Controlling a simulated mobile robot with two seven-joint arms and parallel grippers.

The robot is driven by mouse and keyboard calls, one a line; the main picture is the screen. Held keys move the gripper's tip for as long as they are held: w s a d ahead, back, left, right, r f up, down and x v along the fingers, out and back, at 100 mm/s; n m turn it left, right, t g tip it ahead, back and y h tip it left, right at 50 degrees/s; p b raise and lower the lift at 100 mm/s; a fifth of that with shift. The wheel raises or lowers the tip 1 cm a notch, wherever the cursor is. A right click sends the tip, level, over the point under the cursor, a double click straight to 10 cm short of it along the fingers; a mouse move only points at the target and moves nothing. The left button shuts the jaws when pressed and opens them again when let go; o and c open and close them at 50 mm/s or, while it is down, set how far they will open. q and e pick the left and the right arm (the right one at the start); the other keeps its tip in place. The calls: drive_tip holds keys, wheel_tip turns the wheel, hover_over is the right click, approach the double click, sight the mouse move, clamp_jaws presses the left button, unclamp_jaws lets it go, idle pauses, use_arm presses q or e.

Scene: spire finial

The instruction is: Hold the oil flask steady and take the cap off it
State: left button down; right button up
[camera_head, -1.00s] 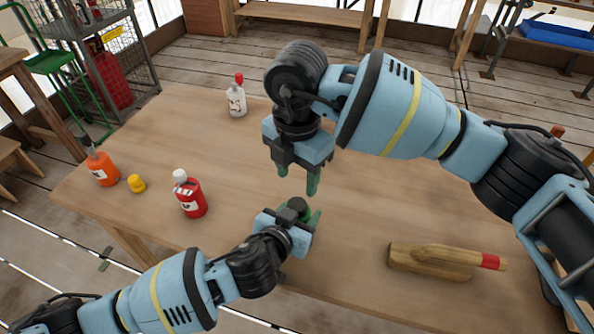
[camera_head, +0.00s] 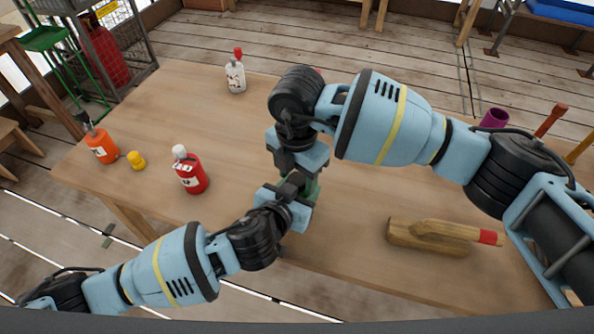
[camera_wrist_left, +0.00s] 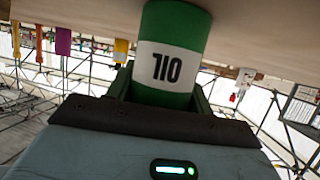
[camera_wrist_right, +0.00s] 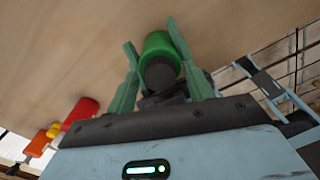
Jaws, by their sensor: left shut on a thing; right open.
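The oil flask (camera_wrist_left: 175,28) is green with a white band lettered OIL. In the left wrist view it stands between the fingers of my left gripper (camera_wrist_left: 160,88), which is shut on its body. Its dark round cap (camera_wrist_right: 160,74) shows in the right wrist view, in front of the green shoulder. My right gripper (camera_wrist_right: 151,38) is open, with one finger on each side of the cap. I cannot tell whether the fingers touch it. In the head view my right gripper (camera_head: 297,168) is just above my left gripper (camera_head: 298,192), and the two hide most of the flask.
A red bottle (camera_head: 191,174), a yellow piece (camera_head: 136,160) and an orange bottle (camera_head: 101,146) stand to the left on the table (camera_head: 160,105). A white bottle (camera_head: 236,76) is at the back. A wooden tool with a red end (camera_head: 430,236) lies front right. A purple container (camera_head: 494,118) shows behind my right arm.

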drive_tip(key=c, duration=1)
drive_tip(key=n, duration=0.6)
drive_tip(key=shift+n, duration=0.4)
drive_tip(key=o, duration=1.1)
drive_tip(key=shift+r, duration=0.15)
